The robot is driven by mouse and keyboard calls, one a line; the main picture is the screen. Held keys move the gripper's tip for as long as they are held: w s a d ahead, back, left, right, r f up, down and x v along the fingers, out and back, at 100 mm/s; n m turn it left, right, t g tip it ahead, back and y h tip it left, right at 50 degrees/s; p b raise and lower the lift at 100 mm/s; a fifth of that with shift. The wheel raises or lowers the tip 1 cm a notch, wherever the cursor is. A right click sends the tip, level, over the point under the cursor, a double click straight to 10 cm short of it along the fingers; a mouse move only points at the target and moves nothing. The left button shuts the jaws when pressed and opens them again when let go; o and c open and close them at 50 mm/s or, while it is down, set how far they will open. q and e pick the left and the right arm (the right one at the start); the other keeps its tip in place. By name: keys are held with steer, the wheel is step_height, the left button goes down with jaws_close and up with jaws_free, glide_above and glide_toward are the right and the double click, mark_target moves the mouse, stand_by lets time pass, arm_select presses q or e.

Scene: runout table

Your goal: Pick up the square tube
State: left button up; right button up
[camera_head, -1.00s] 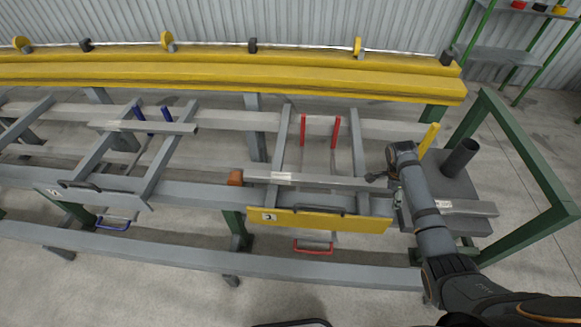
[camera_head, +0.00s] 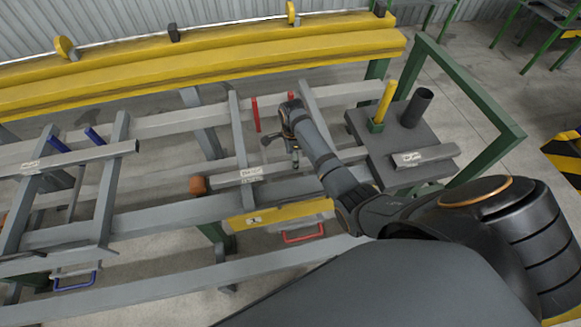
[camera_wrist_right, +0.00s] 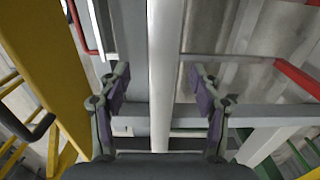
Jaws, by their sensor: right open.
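A long grey square tube (camera_head: 236,177) with a white label lies along the middle rack, its left end by an orange block (camera_head: 198,185). My right gripper (camera_head: 293,153) is over the tube's middle, and my forearm hides part of the tube. In the right wrist view, the tube (camera_wrist_right: 165,60) runs lengthwise between the spread fingers of my right gripper (camera_wrist_right: 160,92), with a gap visible on both sides. Whether the fingertips reach down beside the tube is unclear. My left gripper is out of view.
Another labelled tube (camera_head: 85,157) lies on the left rack. A short labelled piece (camera_head: 425,155) rests on the dark plate (camera_head: 375,140) at right, near a yellow post (camera_head: 383,100) and a dark cylinder (camera_head: 417,107). Red bars (camera_head: 255,114) stand behind the tube. A yellow beam (camera_head: 200,75) runs along the back.

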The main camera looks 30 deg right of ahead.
steer(key=shift+f, duration=0.55)
steer(key=f, duration=0.2)
steer(key=f+b, duration=0.1)
steer(key=f, duration=0.1)
steer(key=shift+w, duration=0.2)
steer(key=shift+f, duration=0.1)
jaws_close()
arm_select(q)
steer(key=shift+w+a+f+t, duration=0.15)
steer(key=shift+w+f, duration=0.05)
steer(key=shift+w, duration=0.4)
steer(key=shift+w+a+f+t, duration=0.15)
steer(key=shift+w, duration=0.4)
